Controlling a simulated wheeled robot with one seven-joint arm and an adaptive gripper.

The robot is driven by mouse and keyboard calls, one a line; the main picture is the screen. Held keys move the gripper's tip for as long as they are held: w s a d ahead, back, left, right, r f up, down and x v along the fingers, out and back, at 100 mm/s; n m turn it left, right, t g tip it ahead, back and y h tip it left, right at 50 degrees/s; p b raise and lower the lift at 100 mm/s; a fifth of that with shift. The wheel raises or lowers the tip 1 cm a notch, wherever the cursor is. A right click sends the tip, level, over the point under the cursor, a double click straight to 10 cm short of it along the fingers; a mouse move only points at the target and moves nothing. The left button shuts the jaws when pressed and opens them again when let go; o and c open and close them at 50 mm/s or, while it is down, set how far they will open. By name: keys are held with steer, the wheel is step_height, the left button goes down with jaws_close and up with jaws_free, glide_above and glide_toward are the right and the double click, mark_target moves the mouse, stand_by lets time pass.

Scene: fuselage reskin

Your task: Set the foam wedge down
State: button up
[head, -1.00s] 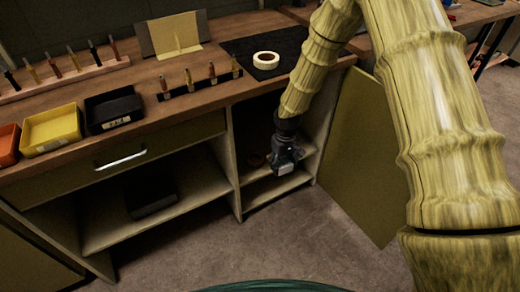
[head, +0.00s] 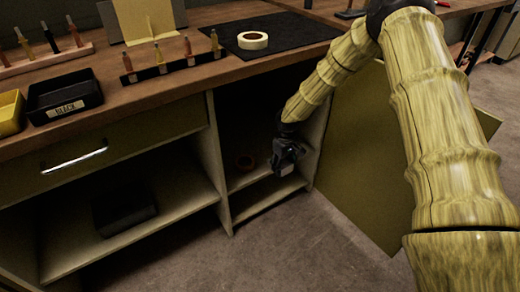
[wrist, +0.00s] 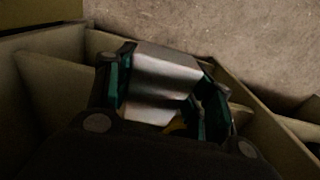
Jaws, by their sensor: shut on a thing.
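The foam wedge (wrist: 160,75) is a pale grey block between my gripper's fingers in the wrist view. My gripper (head: 287,155) is shut on it, and the wedge shows as a small light patch (head: 284,168) at the fingertips in the head view. My gripper is at the front of the open right-hand cabinet compartment, near its shelf (head: 265,192). In the wrist view my gripper (wrist: 160,95) has a dark finger on each side of the wedge. I cannot tell whether the wedge touches the shelf. The wedge's underside is hidden.
The cabinet door (head: 362,160) stands open on the right. The left compartment holds a dark box (head: 125,210). A tape roll (head: 253,40) lies on a black mat on the bench above. The floor in front is clear.

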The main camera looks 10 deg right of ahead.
steer(key=w+d+b, duration=0.1)
steer(key=w, duration=0.4)
steer(key=w+d+f+b, duration=0.1)
steer(key=w+b, duration=0.1)
steer(key=w, duration=0.3)
steer(key=w+d+b, duration=0.1)
steer(key=w+d, duration=0.1)
steer(key=w, duration=0.3)
steer(key=shift+d+f, duration=0.1)
steer(key=shift+f, duration=0.15)
step_height(320, 180, down, 4)
steer(key=shift+r+b, duration=0.15)
steer(key=shift+b, duration=0.9)
steer(key=shift+r, duration=0.15)
steer(key=o, duration=0.8)
steer(key=shift+c, duration=0.2)
step_height(320, 180, up, 8)
steer(key=p, duration=0.2)
steer(key=shift+f+p, duration=0.25)
steer(key=shift+p, duration=0.1)
